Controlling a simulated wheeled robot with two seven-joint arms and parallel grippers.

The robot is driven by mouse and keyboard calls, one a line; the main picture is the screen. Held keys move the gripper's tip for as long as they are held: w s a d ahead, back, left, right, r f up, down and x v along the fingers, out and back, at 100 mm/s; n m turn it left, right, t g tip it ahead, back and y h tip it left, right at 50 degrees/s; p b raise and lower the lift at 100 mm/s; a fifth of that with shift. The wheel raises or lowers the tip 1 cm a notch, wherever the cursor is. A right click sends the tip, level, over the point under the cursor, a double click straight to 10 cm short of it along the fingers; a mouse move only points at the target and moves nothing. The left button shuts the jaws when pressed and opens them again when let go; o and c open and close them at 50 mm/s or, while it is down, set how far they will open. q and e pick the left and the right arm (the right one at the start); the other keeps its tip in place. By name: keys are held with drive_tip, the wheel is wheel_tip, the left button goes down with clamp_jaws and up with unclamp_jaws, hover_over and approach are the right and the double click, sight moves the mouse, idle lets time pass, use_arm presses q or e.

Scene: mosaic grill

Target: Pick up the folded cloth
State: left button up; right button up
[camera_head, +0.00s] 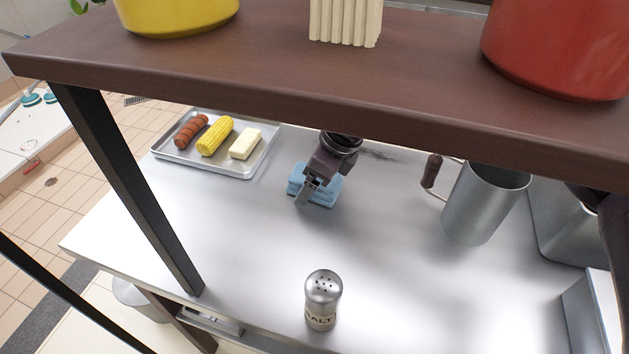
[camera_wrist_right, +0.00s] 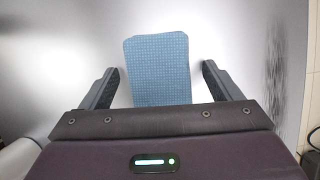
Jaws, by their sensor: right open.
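The folded cloth (camera_head: 328,191) is light blue and lies on the steel table under the dark shelf. In the right wrist view the cloth (camera_wrist_right: 158,62) lies flat between the two spread fingers, with a gap on each side. My right gripper (camera_head: 307,190) is open and hangs over the cloth, hiding part of it in the head view. In the wrist view the gripper (camera_wrist_right: 160,72) has its fingers left and right of the cloth, not touching it. My left gripper is not in view.
A tray (camera_head: 185,160) with sausages, corn and butter is at left. A metal pitcher (camera_head: 486,205) stands at right, and a salt shaker (camera_head: 322,300) in front.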

drive_tip(key=shift+f, duration=0.25)
idle(0.3)
drive_tip(key=c, duration=1.1)
drive_tip(key=shift+o, duration=0.2)
wheel_tip(320, 180, up, 11)
drive_tip(key=shift+f, duration=0.2)
